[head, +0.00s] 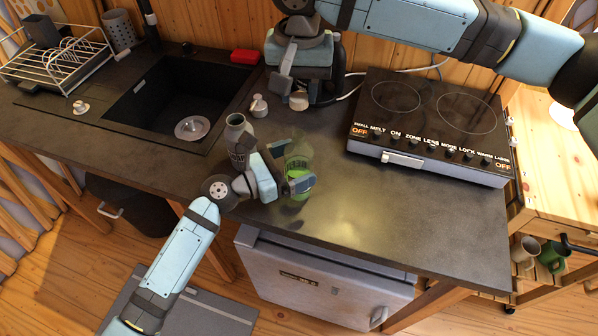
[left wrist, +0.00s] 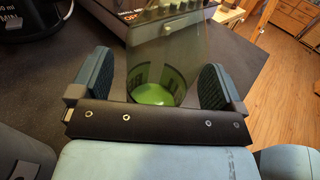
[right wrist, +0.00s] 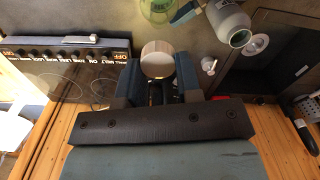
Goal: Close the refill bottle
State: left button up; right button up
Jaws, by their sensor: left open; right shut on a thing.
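A clear, green-tinted bottle (head: 298,158) with bright green liquid in its bottom stands on the dark counter. It also shows in the left wrist view (left wrist: 160,62). My left gripper (head: 290,167) is open, with its fingers (left wrist: 157,85) on either side of the bottle. I cannot tell whether they touch it. My right gripper (head: 297,88) is shut on a round, pale cap (right wrist: 157,58), held above the counter behind the bottle. A grey bottle (head: 236,128) with a dark label stands left of the clear bottle, partly hidden by my left gripper.
A small white knobbed piece (head: 259,106) stands behind the grey bottle. A black sink (head: 170,100) is at left, with a red sponge (head: 245,57) behind it. A hob (head: 432,120) is at right, and a dark appliance (head: 328,80) is behind my right gripper. The counter front right is clear.

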aim_at(299, 130)
pick_arm(q)
jog(key=shift+w+d, duration=0.3)
jog(key=shift+d, duration=0.3)
jog(key=c, duration=1.4)
jog(key=shift+o, duration=0.2)
pick_arm(e)
jog(key=shift+f, duration=2.5)
jog(key=shift+f, duration=0.1)
jog(key=shift+f, duration=0.8)
jog(key=shift+f, duration=0.55)
